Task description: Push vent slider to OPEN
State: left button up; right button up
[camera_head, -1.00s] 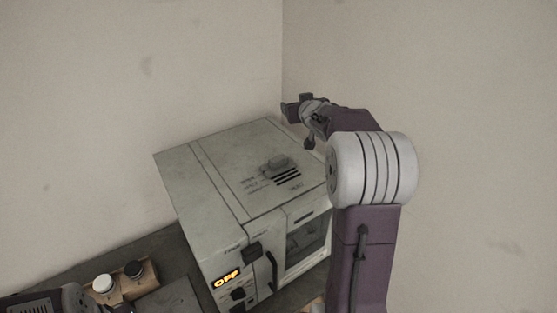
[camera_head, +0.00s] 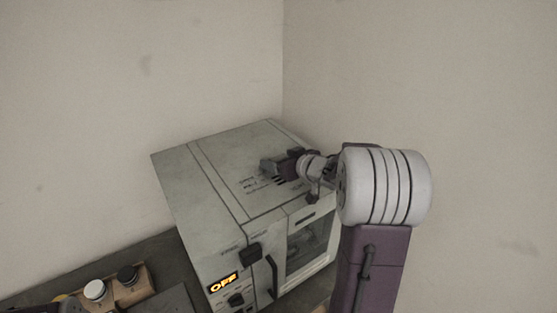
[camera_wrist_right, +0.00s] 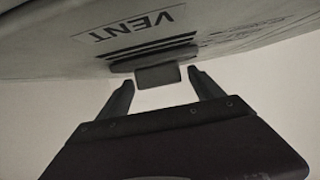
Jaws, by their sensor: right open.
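The vent slider is a small dark grey block (camera_wrist_right: 157,76) beside the dark vent slots and the upside-down VENT label (camera_wrist_right: 130,24) in the right wrist view. It sits on top of the pale box-shaped appliance (camera_head: 215,170). My right gripper (camera_head: 280,166) is low over the vent, and its jaws are open. In the right wrist view the gripper's two fingers (camera_wrist_right: 161,86) stand apart, one on each side of the slider; I cannot tell whether either touches it. In the head view the gripper largely covers the slider. My left gripper does not show.
The appliance front has an orange OFF display (camera_head: 223,283), a knob (camera_head: 236,299), and a windowed door with a dark handle (camera_head: 271,277). A white-capped bottle (camera_head: 95,290) and a dark-capped one (camera_head: 127,274) stand at lower left. Walls rise behind and to the right.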

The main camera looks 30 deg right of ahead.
jog(key=shift+w+f, duration=0.2)
jog(key=shift+w, duration=0.3)
jog(key=shift+s, duration=0.1)
grip_shut()
jog(key=shift+w+a+r+p, duration=0.1)
jog(key=shift+w+r+p, duration=0.15)
jog(key=shift+p, duration=0.25)
jog(key=shift+w+f, duration=0.1)
jog(key=shift+c, duration=0.6)
grip_release()
jog(key=shift+o, duration=0.6)
jog(key=shift+w+f, duration=0.15)
jog(key=shift+w, duration=0.1)
